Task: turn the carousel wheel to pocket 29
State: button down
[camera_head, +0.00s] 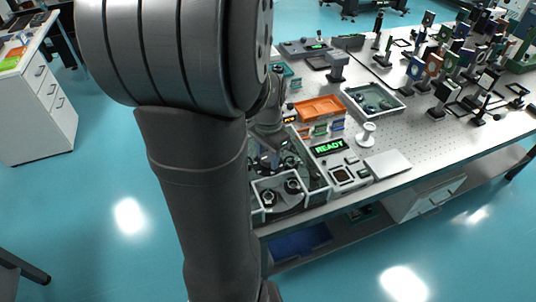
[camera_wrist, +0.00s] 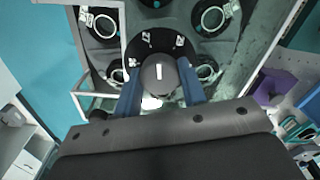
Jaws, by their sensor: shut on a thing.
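The carousel wheel is a dark grey disc with round pockets in a pale-framed housing (camera_head: 317,196). In the wrist view the wheel (camera_wrist: 180,20) fills the upper middle, and several pockets hold ring-shaped parts. My gripper (camera_wrist: 160,88) has its two blue fingers shut on the dark round knob (camera_wrist: 158,76) at the wheel's hub; the knob has a white mark. In the head view my gripper is small over the wheel, and my arm hides much of the wheel's left side.
A display (camera_head: 329,147) reads READY in green beside the housing. An orange tray (camera_head: 318,108), a grey-green tray (camera_head: 390,108) and a white spool-shaped stand (camera_head: 366,135) are on the table. A purple block (camera_wrist: 275,86) is right of the wheel. Optical mounts crowd the far right.

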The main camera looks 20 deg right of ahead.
jog(key=shift+m, duration=4)
jog(key=c, duration=0.9)
grip_release()
notch_tip(320, 180, up, 17)
jog(key=shift+r, duration=0.2)
jog(key=shift+f, duration=0.1)
